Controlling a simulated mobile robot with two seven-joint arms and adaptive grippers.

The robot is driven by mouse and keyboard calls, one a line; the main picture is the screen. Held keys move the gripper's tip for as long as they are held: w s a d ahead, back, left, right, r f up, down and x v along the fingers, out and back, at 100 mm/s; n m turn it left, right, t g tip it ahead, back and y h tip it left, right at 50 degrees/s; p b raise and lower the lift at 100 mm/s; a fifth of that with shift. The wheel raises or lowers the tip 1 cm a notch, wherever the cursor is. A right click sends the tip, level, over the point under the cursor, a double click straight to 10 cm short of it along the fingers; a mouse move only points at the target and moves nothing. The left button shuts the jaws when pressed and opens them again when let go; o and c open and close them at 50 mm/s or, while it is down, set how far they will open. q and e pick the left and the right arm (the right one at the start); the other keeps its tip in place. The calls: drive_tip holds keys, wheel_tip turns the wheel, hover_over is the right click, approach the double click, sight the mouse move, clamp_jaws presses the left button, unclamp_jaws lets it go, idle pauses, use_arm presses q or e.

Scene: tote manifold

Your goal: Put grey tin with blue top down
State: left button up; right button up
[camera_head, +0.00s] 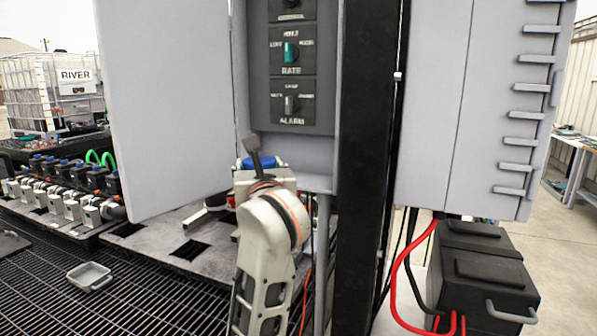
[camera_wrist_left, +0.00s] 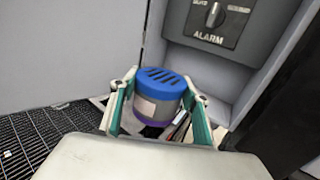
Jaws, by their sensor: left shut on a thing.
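The grey tin with its slotted blue top (camera_wrist_left: 160,84) sits between the two green-lined fingers of my left gripper (camera_wrist_left: 164,95) in the left wrist view. The gripper is shut on the tin. The tin's grey body carries a pale label, and a purple band shows near its bottom. In the head view only the blue top (camera_head: 261,162) shows clearly, in front of the lower part of the open cabinet; my left gripper (camera_head: 262,172) and wrist hide most of the body. What lies directly under the tin is hidden. My right gripper is not in view.
A grey cabinet with knob panels (camera_head: 291,103) stands behind the tin, its door (camera_head: 170,110) open to the left. A black post (camera_head: 365,150) stands to the right. Below are a grey plate (camera_head: 165,240), black grating and a small grey tray (camera_head: 89,276).

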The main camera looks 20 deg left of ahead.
use_arm(q)
wheel_tip(320, 180, down, 10)
drive_tip(key=s+a, duration=0.2)
drive_tip(key=s+d+f+m+t+h, duration=0.1)
drive_tip(key=s+d+f+m+h, duration=0.2)
drive_tip(key=s+f, duration=0.4)
drive_tip(key=s+d+f+m+t+h, duration=0.1)
drive_tip(key=s+d+f+m+h, duration=0.2)
drive_tip(key=f, duration=1)
drive_tip(key=s+d+h, duration=0.1)
drive_tip(key=s+h, duration=0.2)
drive_tip(key=s, duration=0.1)
drive_tip(key=shift+s+d+f+t, duration=0.2)
drive_tip(key=shift+s+f+t, duration=0.1)
drive_tip(key=shift+f, duration=0.1)
